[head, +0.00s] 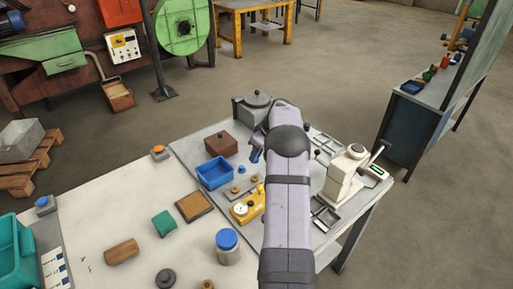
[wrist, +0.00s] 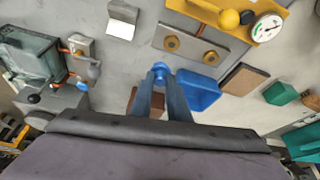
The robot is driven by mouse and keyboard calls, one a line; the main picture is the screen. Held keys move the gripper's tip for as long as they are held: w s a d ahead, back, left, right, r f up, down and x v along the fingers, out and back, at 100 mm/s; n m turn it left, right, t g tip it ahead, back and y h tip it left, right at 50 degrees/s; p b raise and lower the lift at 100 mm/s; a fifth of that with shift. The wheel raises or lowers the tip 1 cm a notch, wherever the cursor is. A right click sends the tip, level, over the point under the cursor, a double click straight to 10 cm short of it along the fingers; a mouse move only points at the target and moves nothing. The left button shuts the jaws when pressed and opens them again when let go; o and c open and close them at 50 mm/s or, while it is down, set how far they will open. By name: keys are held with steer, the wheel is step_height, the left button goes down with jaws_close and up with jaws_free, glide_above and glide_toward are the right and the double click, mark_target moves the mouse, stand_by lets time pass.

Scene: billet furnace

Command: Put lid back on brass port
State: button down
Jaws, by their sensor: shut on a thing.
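My gripper (wrist: 160,76) is shut on a small bright blue piece, which looks like the lid (wrist: 160,67), at its fingertips. In the wrist view the grey plate (wrist: 190,48) lies just beyond the fingertips. It carries two round brass ports, one (wrist: 172,43) on the left and one (wrist: 210,57) on the right. The lid looks apart from both, nearer the left one. In the head view the ports (head: 235,190) show left of my arm.
A blue bin (head: 214,174) and a brown box (head: 222,144) stand close to the gripper. A yellow gauge device (wrist: 250,22) sits beside the plate. A grey-green machine (wrist: 30,58) stands at left in the wrist view. A white press (head: 345,175) stands right of my arm.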

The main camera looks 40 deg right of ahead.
steer(key=shift+s+a+n, duration=0.4)
steer(key=shift+s+a, duration=0.3)
steer(key=shift+s, duration=0.15)
steer(key=shift+f, duration=0.25)
steer(key=shift+f+b, duration=1.05)
steer(key=shift+f, duration=1.1)
steer(key=shift+f+b, duration=0.85)
steer(key=shift+b, duration=0.55)
steer(key=shift+f+b, duration=0.2)
steer(key=shift+b, duration=0.4)
stand_by(0.4)
stand_by(0.4)
